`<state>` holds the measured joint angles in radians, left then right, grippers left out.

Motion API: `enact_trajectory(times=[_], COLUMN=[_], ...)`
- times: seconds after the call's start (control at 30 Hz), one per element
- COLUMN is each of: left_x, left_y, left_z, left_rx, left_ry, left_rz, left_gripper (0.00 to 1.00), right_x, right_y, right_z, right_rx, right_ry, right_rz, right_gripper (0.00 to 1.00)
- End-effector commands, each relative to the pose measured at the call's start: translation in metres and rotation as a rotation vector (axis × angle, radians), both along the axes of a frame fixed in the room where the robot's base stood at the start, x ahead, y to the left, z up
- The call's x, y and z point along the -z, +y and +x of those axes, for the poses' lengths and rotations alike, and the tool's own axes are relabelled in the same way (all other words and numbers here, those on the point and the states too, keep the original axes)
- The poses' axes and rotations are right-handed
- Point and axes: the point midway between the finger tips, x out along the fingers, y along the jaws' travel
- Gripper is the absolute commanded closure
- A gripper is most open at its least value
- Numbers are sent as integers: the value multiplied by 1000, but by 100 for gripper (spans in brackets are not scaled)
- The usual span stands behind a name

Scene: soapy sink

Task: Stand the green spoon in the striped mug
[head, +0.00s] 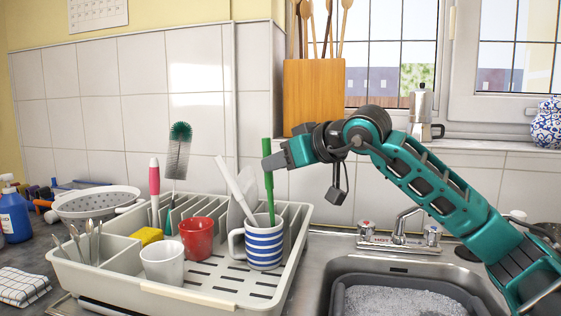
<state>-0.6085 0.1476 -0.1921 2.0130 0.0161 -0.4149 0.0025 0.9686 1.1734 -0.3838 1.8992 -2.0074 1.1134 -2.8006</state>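The blue-and-white striped mug (264,248) stands upright in the dish rack, its handle to the left. The green spoon (269,192) is nearly upright over the mug, and its lower end goes down behind the front rim, inside the mug's mouth. My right gripper (268,163) is around the upper part of the spoon and appears shut on it, with the spoon's top showing above the fingers. A white utensil (232,184) also leans left out of the mug. My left gripper is not in view.
The dish rack (190,295) also holds a red mug (197,238), a white cup (162,263), a yellow sponge (147,236), cutlery and brushes. A colander (98,203) stands to the left. The sink with a soapy basin (338,300) and tap (400,226) lies to the right.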

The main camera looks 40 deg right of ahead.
Motion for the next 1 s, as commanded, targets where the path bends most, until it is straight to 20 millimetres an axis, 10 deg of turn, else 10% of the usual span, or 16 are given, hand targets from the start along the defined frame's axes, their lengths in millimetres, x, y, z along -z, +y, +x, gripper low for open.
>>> enact_trajectory(times=[0.53, 1.0], left_x=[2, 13], left_y=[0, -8], left_z=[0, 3], left_rx=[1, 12], left_ry=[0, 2], left_rz=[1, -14], left_gripper=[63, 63], right_x=[-3, -33], right_y=[-3, -18], right_z=[-8, -85], right_rx=[2, 5], right_ry=[-1, -2], right_rz=[-1, -3], right_gripper=[53, 53])
